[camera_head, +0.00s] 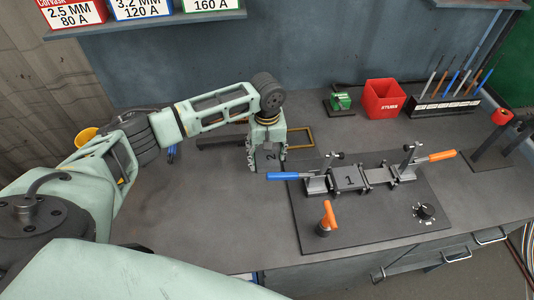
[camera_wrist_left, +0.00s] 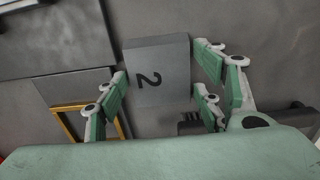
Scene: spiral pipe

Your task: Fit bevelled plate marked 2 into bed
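The grey plate marked 2 (camera_head: 269,158) is between the fingers of my left gripper (camera_head: 267,154), left of the bed and behind the blue handle. The bed (camera_head: 375,176) is a dark clamp fixture on a black base plate (camera_head: 400,220). A plate marked 1 (camera_head: 349,179) lies in its left part. My right gripper is not in view.
A blue handle (camera_head: 283,176) and an orange handle (camera_head: 442,155) stick out from the bed's ends. An orange-topped clamp (camera_head: 327,218) and a dial (camera_head: 424,211) are in front. A yellow frame (camera_head: 300,146) lies behind. A red bin (camera_head: 384,99) and tool rack (camera_head: 445,108) stand at the back.

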